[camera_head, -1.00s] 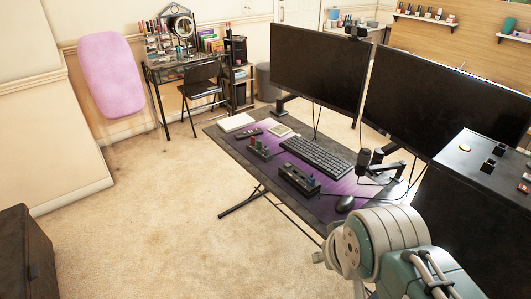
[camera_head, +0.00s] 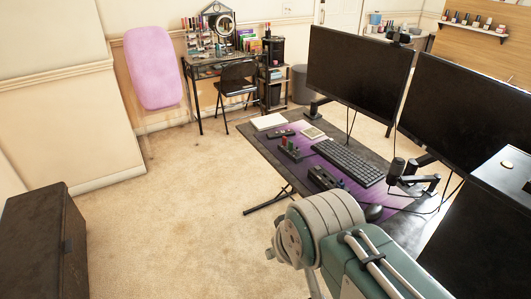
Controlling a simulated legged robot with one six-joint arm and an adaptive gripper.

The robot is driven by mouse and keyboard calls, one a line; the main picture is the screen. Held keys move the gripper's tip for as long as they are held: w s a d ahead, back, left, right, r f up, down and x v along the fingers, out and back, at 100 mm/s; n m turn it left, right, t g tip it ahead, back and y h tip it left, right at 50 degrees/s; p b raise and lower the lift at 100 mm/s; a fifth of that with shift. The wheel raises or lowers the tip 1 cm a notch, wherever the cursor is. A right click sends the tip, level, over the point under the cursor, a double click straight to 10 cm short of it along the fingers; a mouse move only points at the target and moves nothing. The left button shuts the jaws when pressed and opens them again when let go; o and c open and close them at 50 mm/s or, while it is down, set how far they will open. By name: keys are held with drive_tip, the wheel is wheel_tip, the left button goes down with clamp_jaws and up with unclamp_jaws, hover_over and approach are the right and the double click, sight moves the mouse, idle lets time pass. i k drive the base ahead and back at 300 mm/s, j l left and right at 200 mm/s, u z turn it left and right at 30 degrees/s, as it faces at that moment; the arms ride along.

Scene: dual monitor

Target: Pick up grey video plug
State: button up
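I cannot make out a grey video plug for certain; the small items on the desk are too small to tell. A small dark holder (camera_head: 290,151) with red and green upright pieces stands on the desk (camera_head: 262,157), left of the keyboard (camera_head: 348,162). My arm reaches in from the lower right, in front of the desk's near edge. My gripper is out of view, so its fingers do not show.
Two large monitors (camera_head: 357,75) stand along the desk's far right side, with a microphone (camera_head: 396,169) and a mouse (camera_head: 374,213) nearby. A black cabinet (camera_head: 480,235) is at the right. A dark chest (camera_head: 45,245) stands at the left. Carpet left of the desk is clear.

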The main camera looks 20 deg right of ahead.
sight(296, 152)
drive_tip(key=i+u, duration=0.35)
drive_tip(key=i, duration=0.95)
drive_tip(key=i+j+z, duration=0.1)
drive_tip(key=i, duration=0.8)
drive_tip(key=i+z, duration=0.1)
drive_tip(key=z, duration=0.9)
drive_tip(key=i+j+z, duration=0.15)
drive_tip(key=z, duration=0.8)
drive_tip(key=j+z, duration=0.2)
drive_tip(key=z, duration=0.3)
drive_tip(key=i+j+z, duration=0.1)
drive_tip(key=z, duration=0.4)
